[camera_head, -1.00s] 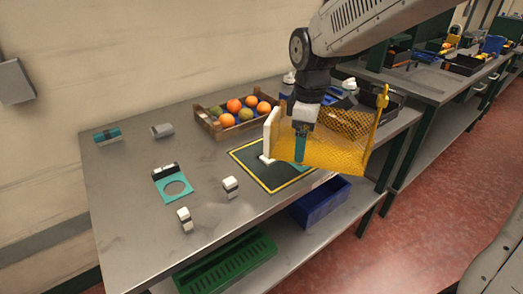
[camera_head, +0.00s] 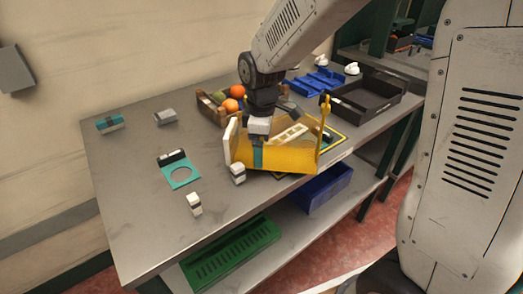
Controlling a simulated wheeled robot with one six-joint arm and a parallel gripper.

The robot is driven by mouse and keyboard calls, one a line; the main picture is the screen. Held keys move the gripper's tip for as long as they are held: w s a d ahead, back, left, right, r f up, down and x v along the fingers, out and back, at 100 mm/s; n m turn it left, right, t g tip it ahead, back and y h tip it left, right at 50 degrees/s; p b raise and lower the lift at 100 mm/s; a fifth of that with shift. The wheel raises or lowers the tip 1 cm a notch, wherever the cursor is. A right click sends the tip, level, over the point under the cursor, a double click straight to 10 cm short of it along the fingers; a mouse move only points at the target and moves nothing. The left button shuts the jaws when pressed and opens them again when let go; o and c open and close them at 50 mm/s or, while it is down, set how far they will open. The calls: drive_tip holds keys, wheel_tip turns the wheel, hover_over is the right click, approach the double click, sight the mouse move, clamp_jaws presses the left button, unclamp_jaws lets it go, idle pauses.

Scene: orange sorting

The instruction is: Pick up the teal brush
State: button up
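A small teal and grey block (camera_head: 109,124), which may be the teal brush, lies at the far left of the table; bristles cannot be made out. A flat teal plate (camera_head: 180,176) with a round hole and a dark handle lies nearer the middle. My gripper (camera_head: 258,157) is at the arm's end, low over the table's right part and well apart from both. A wide yellow piece (camera_head: 290,160) with a pale panel on its left is at the gripper. Whether it is held or attached, I cannot tell. The fingertips are not clear.
Small grey-white blocks stand at the back (camera_head: 165,118), at the front (camera_head: 194,204) and just below the yellow piece (camera_head: 237,174). A wooden crate (camera_head: 208,106) with oranges is behind my arm. A black tray (camera_head: 365,100) is to the right. The table's left front is clear.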

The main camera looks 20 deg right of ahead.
drive_tip(key=shift+f, duration=1.1)
drive_tip(key=shift+f, duration=0.15)
drive_tip(key=o, duration=0.7)
wheel_tip(320, 180, up, 12)
drive_tip(key=shift+r, duration=0.25)
